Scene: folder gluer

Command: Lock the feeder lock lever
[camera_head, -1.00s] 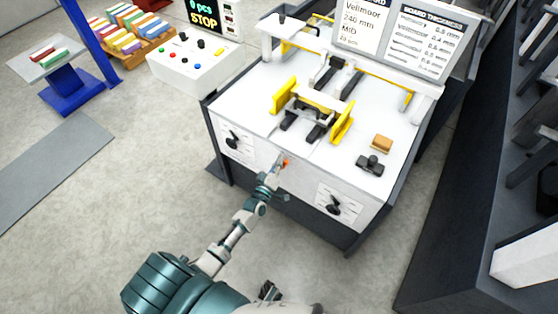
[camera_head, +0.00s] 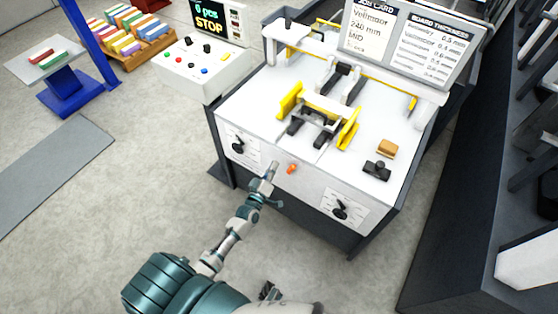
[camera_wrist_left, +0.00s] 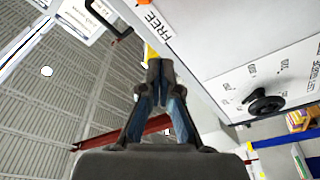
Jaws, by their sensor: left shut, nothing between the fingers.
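The small orange lever (camera_head: 292,168), which I take to be the feeder lock lever, sits on the white front face of the feeder, between two black dials. My left gripper (camera_head: 272,166) is just left of it in the head view, with a small gap between them. In the left wrist view the fingers (camera_wrist_left: 160,70) are shut with nothing between them. A "FREE" label (camera_wrist_left: 153,20) shows beyond the fingertips.
The left dial (camera_head: 238,146) and right dial (camera_head: 340,209) stick out of the front face; one dial (camera_wrist_left: 262,102) shows in the wrist view. Yellow guides (camera_head: 290,100), a tan block (camera_head: 387,149) and a black clamp-like part (camera_head: 377,170) are on top. Floor in front is clear.

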